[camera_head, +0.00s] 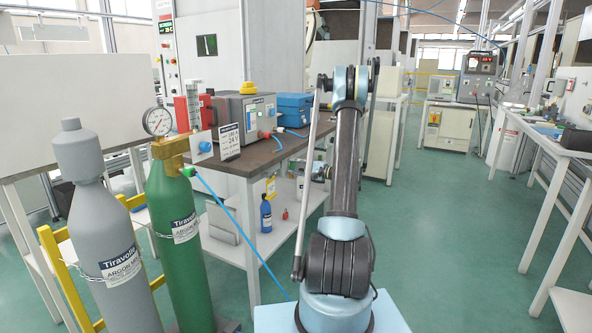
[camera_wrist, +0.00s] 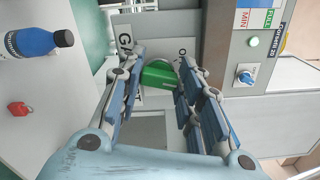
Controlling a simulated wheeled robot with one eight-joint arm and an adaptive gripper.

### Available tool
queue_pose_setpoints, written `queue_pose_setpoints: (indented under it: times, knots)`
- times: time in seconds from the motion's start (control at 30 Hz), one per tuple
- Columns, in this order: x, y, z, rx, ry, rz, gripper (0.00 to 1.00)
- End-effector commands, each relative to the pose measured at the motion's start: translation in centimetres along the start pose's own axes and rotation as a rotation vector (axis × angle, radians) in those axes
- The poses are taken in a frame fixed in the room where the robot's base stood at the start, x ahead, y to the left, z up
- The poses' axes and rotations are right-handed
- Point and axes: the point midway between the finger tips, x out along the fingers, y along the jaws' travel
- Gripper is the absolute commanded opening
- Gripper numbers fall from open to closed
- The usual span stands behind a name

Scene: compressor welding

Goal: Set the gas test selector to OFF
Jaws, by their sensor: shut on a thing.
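In the wrist view, my gripper (camera_wrist: 160,62) has its two fingers on either side of a green knob (camera_wrist: 158,76), apparently the gas test selector, and is shut on it. The knob sits at a pale panel (camera_wrist: 142,24). A large letter G (camera_wrist: 125,42) shows on a label beside the left finger, and a small O (camera_wrist: 182,50) shows beside the right fingertip. The rest of the lettering is hidden by the fingers. Which mark the knob points to cannot be told.
A blue knob (camera_wrist: 245,77) and a green button (camera_wrist: 253,41) are right of the fingers. A blue bottle (camera_wrist: 38,42) and a red object (camera_wrist: 20,108) lie left. Gas cylinders (camera_head: 180,235) and a workbench (camera_head: 250,165) stand left of my arm. The floor (camera_head: 460,240) is clear at right.

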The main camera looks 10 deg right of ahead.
Motion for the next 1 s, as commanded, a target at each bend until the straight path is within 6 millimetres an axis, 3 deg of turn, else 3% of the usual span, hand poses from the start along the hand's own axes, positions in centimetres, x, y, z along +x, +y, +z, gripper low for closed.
queue_pose_setpoints:
  times: [0.6, 1.0]
  knots:
    - [-0.02, 0.64, 0.07, -0.565, -0.004, 0.006, 0.09]
    - [0.0, 0.75, -0.05, -0.785, -0.005, 0.007, 0.09]
